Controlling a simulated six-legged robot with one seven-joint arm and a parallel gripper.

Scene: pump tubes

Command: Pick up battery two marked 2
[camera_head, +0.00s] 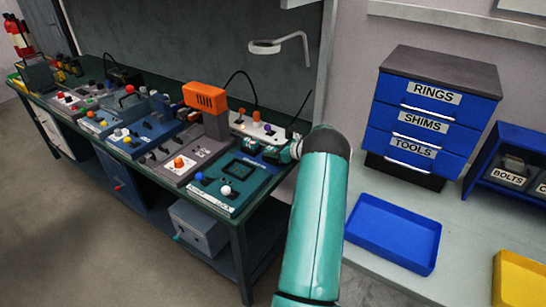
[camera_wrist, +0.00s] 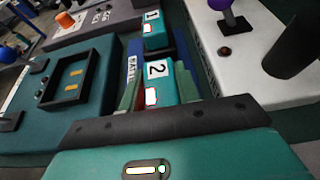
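Battery two (camera_wrist: 158,71) is a teal block with a white label marked 2 and a small red-edged white patch. It sits in a narrow slot in the middle of the wrist view. Battery one (camera_wrist: 152,17), marked 1, sits just beyond it in the same row. My gripper (camera_wrist: 158,88) is low over the bench, its dark bar just in front of battery two. Greenish finger-like parts lie on either side of battery two and look spread; contact is not clear. In the head view my gripper (camera_head: 272,152) is at the bench's right end, where the batteries are hard to make out.
A teal panel (camera_head: 226,186) with a recessed box lies left of the slot. A white panel (camera_head: 256,127) with a purple knob and a dark post lies right. An orange box (camera_head: 205,96) stands behind. Blue drawers (camera_head: 420,122) and a blue tray (camera_head: 393,232) stand right of the bench.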

